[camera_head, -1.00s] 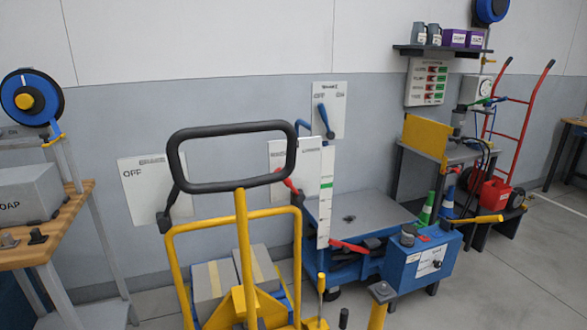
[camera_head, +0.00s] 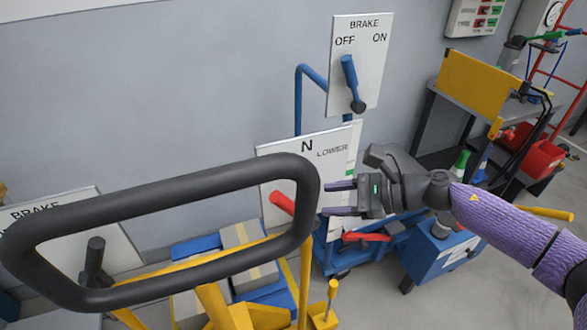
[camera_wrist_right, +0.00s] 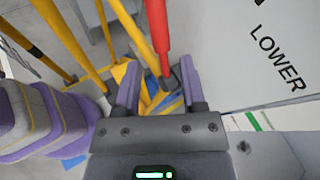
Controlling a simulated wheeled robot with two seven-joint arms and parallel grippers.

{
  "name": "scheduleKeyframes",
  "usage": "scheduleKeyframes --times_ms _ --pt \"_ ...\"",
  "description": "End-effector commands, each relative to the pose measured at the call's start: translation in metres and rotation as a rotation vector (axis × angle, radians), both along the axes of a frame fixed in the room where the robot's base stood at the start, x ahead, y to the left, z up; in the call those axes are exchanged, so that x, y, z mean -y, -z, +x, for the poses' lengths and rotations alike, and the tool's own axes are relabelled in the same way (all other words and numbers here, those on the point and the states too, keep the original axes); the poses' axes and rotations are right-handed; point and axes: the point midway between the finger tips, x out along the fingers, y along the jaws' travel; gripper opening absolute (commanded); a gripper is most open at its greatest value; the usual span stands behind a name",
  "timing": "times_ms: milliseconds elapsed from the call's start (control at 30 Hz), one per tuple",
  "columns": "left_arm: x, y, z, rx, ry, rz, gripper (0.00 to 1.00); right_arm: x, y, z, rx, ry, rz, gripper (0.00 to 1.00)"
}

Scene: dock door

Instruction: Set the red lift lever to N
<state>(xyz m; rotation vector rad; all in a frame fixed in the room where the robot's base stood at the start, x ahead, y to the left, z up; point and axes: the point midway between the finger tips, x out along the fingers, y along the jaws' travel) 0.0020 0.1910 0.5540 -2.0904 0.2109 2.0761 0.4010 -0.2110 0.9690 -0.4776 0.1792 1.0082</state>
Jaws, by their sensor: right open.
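The red lift lever (camera_head: 281,202) stands out from a white panel (camera_head: 275,150) marked N and LOWER; in the head view the black push handle hides part of it. It slants, and I cannot tell its exact setting. In the right wrist view the red lever (camera_wrist_right: 158,32) reaches down from the top toward the gap between the fingers, its dark end low. My right gripper (camera_head: 326,199) is open, right of the lever in the head view, fingers pointing left; its two purple fingers show in the wrist view (camera_wrist_right: 158,85). My left gripper is out of view.
The black loop handle (camera_head: 165,178) of a yellow cart crosses close in front of the lever. A BRAKE panel (camera_head: 373,55) with a blue lever is above right. Another red lever (camera_head: 366,237) is on the blue lift table. A second BRAKE panel (camera_head: 70,205) is at left.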

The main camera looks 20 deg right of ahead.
Motion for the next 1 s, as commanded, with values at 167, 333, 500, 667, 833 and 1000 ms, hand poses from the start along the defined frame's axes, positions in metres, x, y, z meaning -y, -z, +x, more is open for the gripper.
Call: scheduleKeyframes --times_ms 167,333,500,667,833,1000 --pt "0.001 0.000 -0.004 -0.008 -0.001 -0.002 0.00 -0.017 0.005 0.010 0.018 -0.018 -0.015 0.52" --pt "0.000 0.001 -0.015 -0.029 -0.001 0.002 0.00 -0.049 0.021 0.032 0.016 -0.016 -0.012 0.52" --pt "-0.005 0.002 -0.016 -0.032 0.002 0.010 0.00 -0.069 0.031 0.046 0.013 -0.014 -0.013 0.52" --pt "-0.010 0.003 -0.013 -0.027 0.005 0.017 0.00 -0.076 0.034 0.051 0.012 -0.014 -0.013 0.52" --pt "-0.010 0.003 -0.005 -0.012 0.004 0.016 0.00 -0.077 0.035 0.051 0.012 -0.013 -0.013 0.52" --pt "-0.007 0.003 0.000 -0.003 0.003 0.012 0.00 -0.077 0.035 0.051 0.011 -0.013 -0.013 0.33"
